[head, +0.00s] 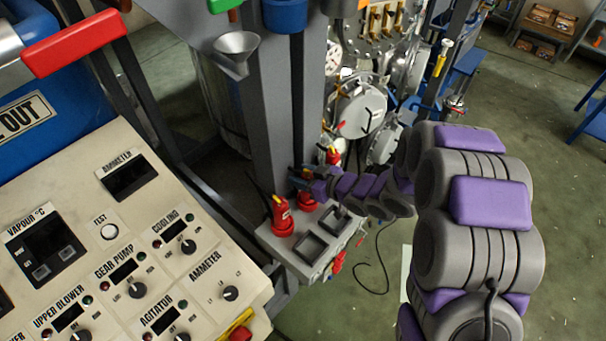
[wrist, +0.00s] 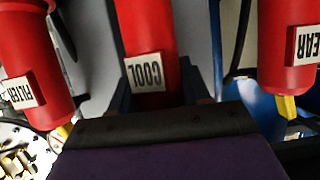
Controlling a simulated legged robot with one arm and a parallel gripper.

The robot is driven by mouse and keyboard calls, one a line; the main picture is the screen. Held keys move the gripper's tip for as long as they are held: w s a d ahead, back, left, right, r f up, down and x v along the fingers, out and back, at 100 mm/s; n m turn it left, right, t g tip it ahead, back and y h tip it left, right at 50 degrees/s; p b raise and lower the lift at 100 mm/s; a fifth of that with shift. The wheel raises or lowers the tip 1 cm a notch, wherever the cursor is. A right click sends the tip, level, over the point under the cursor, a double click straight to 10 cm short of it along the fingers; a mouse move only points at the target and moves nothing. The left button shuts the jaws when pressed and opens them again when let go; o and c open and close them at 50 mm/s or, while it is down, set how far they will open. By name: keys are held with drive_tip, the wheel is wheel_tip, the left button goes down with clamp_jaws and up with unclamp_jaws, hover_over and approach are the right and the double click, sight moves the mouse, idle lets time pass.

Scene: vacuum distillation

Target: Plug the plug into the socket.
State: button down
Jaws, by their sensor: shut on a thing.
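A red plug labelled COOL (wrist: 150,70) sits between the dark fingers of my gripper (wrist: 160,100) in the wrist view. In the head view my gripper (head: 303,180) is low over the grey socket box (head: 293,248), with red showing just below it. A red plug (head: 282,214) stands upright on the box to the left. In the wrist view a red plug labelled FILTER (wrist: 35,65) is at the left and one whose label ends in EAR (wrist: 288,45) at the right. My gripper hides the held plug's lower end, so I cannot tell whether it is seated.
Two dark square openings (head: 310,247) show on the box top. A grey column (head: 275,110) rises directly behind the box. A control panel (head: 110,240) fills the left. A dark cable (head: 373,285) lies on the floor at right.

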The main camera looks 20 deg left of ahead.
drive_tip(key=shift+c, duration=2.2)
unclamp_jaws()
drive_tip(key=v, duration=1.7)
drive_tip(key=shift+d, duration=0.15)
drive_tip(key=shift+f, duration=0.1)
